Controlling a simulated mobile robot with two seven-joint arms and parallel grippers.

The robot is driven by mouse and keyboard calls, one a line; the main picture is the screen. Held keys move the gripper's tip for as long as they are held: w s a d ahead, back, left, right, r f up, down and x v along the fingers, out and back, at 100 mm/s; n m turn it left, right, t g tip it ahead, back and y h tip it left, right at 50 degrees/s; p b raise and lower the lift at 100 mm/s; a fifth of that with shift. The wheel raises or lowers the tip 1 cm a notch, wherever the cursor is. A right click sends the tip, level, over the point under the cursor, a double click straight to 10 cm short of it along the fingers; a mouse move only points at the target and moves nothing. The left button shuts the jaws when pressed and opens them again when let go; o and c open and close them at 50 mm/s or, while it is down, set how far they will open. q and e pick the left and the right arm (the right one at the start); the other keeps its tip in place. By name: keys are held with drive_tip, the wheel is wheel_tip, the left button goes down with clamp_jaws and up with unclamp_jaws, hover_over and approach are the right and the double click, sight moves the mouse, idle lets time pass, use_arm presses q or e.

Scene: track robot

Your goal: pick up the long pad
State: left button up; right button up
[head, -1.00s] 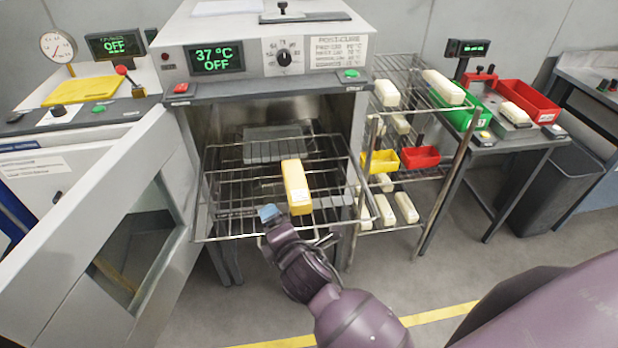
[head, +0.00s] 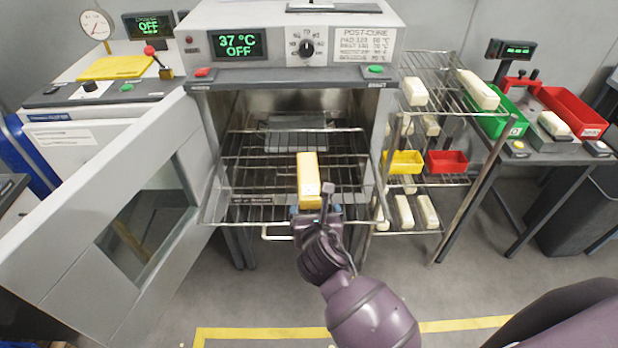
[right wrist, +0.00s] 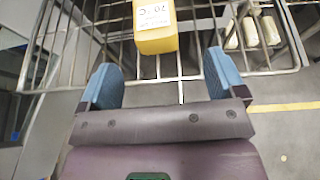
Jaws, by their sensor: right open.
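My right gripper (head: 316,206) is at the rack's front edge, at the pad's near end. In the right wrist view the gripper (right wrist: 158,80) has its blue fingers wide apart with nothing between them. My left gripper is not in view.
The oven door (head: 130,215) stands open at the left. The oven's wire rack (head: 245,195) has a raised front rail. A wire shelf (head: 440,180) with pale pads and yellow and red bins stands close on the right. The floor in front is clear.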

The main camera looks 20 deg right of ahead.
sight(311, 199)
drive_tip(key=x, duration=0.3)
drive_tip(key=shift+w, duration=0.25)
drive_tip(key=shift+a+x, duration=0.2)
drive_tip(key=shift+x, duration=2.4)
drive_tip(key=shift+w+r, duration=0.15)
drive_tip(key=c, duration=1)
